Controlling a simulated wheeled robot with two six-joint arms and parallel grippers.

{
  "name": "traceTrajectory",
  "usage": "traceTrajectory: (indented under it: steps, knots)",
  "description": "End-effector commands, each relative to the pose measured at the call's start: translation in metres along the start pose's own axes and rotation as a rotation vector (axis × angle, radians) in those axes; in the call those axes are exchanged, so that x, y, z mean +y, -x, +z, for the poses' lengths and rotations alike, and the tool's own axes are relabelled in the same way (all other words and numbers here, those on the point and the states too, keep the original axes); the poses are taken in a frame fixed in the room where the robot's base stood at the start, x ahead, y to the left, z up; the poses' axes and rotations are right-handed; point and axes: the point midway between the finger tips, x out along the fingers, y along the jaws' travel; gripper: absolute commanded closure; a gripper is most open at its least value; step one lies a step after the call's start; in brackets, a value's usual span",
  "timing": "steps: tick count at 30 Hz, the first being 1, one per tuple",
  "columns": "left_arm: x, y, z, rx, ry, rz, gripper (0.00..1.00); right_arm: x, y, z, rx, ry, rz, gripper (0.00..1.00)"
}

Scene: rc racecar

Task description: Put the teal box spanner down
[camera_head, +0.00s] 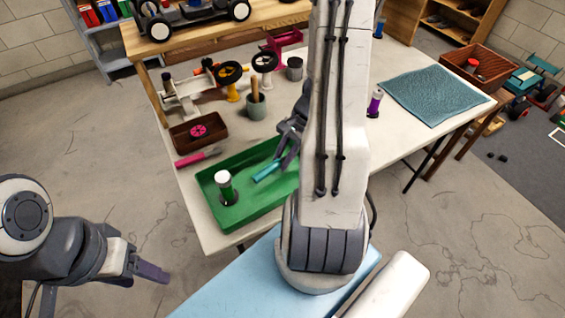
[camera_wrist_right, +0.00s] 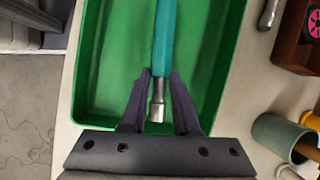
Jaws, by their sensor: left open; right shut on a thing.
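The teal box spanner (camera_head: 266,172) is within the outline of the green tray (camera_head: 245,216) in the head view. My right gripper (camera_head: 286,160) is shut on it near its silver socket end. In the right wrist view the spanner (camera_wrist_right: 164,40) runs up from between the fingers (camera_wrist_right: 159,76), over the tray floor (camera_wrist_right: 113,60). I cannot tell whether it touches the floor. My right arm hides the tray's right part in the head view. My left gripper (camera_head: 150,272) is open and empty, off the table at lower left.
A green bottle with a white cap (camera_head: 224,186) stands in the tray's left part. A pink-handled tool (camera_head: 198,157), a brown box (camera_head: 190,139) and a grey-green cup (camera_head: 256,107) are behind it. A teal mat (camera_head: 433,94) lies at right.

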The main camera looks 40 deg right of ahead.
Motion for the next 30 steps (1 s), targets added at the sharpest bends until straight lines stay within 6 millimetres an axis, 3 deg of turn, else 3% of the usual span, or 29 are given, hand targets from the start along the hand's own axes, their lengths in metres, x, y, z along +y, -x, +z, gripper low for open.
traceTrajectory:
  steps: [4,28,29,30]
  knots:
    - [0.000,-0.004,0.000,0.000,0.000,0.000,0.39,0.002,-0.018,-0.006,-0.002,0.002,0.001,1.00]
    - [-0.001,-0.017,0.001,0.000,0.000,0.000,0.39,0.005,-0.035,-0.012,-0.001,0.004,0.006,1.00]
    - [-0.001,-0.017,0.001,0.000,0.000,0.000,0.39,0.005,-0.035,-0.012,-0.001,0.004,0.007,0.60]
    - [-0.001,-0.017,0.001,0.000,0.000,0.000,0.39,0.006,-0.036,-0.012,-0.001,0.005,0.007,0.58]
